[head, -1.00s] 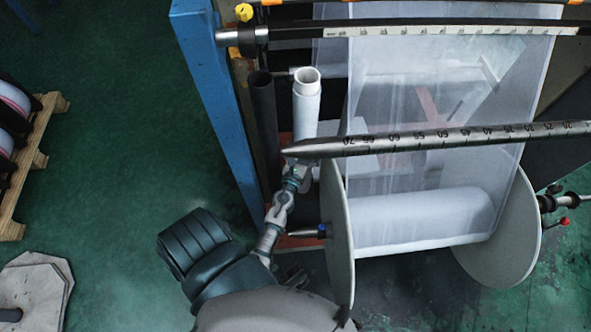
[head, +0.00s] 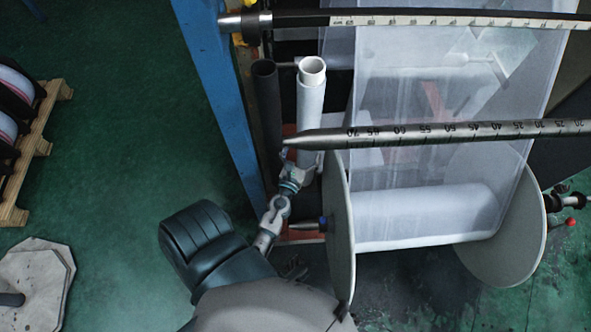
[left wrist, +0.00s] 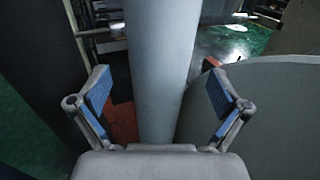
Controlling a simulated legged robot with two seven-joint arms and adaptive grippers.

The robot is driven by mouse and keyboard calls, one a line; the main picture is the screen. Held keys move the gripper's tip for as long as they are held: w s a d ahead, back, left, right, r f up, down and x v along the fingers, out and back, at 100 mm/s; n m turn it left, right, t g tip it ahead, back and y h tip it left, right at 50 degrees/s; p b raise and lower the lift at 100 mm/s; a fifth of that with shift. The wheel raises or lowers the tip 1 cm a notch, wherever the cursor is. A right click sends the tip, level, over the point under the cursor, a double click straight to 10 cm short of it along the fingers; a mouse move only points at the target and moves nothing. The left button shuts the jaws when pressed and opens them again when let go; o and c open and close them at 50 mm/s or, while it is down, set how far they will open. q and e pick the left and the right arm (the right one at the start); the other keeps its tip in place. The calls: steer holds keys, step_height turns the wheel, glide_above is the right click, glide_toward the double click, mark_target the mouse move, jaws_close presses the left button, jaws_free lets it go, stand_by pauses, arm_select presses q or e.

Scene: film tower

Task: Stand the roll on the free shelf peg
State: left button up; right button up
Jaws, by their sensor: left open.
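The white roll (head: 311,100) stands upright, slightly tilted in the head view, with its open top end showing. In the left wrist view the pale roll (left wrist: 163,60) runs between the two fingers. My left gripper (head: 301,160) is at the lower part of the roll, partly hidden by the metal bar. In the left wrist view my left gripper (left wrist: 160,92) is open, its blue pads on either side of the roll with gaps showing. The roll's foot is hidden. I cannot make out a free shelf peg. My right gripper is not in view.
A dark tube (head: 267,105) stands just left of the roll. A pointed, graduated metal bar (head: 430,133) crosses in front of it. A large round flange (head: 339,225) is close at the right. The blue post (head: 215,90) stands left, with open green floor beyond.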

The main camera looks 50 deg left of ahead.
arm_select(q)
steer(key=b+v, duration=0.3)
steer(key=v, duration=0.4)
steer(key=shift+s+d+b, duration=0.15)
steer(key=shift+s+b, duration=0.05)
steer(key=shift+b, duration=0.15)
stand_by(0.7)
stand_by(0.6)
